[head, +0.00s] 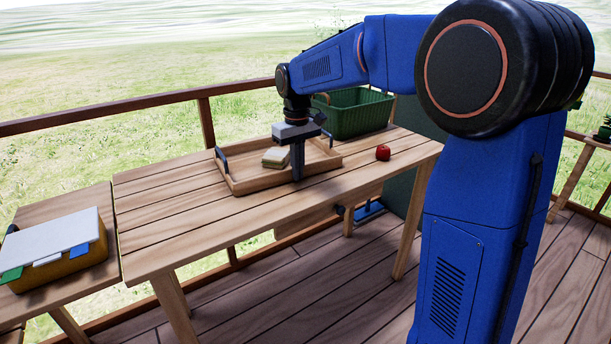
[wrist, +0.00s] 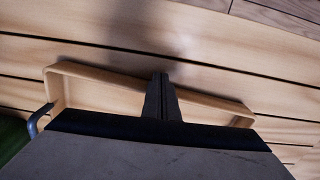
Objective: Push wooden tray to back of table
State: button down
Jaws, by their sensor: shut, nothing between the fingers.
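The wooden tray (head: 240,186) lies on the slatted wooden table (head: 165,215), toward its back edge in the head view. It has dark handles at its ends, and a pale sandwich-like block (head: 276,158) sits in it. My gripper (head: 298,177) points down at the tray's near side, its fingers shut and empty. In the wrist view the fingers (wrist: 161,98) overlap the tray's rim (wrist: 100,76). I cannot tell whether they touch it. The gripper body hides most of the tray in the wrist view.
A green crate (head: 358,115) stands at the table's back right. A red apple-like object (head: 383,153) lies right of the tray. A yellow box with a white lid (head: 55,245) sits on a side table at left. A wooden railing (head: 150,115) runs behind. The table's left part is clear.

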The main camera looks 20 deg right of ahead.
aim_at(279, 157)
jog(key=w+a, duration=0.1)
jog(key=w, duration=0.2)
jog(key=w+a, duration=0.1)
jog(key=w, duration=0.2)
jog(key=w+a, duration=0.1)
jog(key=w, duration=0.2)
jog(key=shift+w+a, duration=0.25)
jog(key=shift+w, duration=0.15)
jog(key=shift+s, duration=0.1)
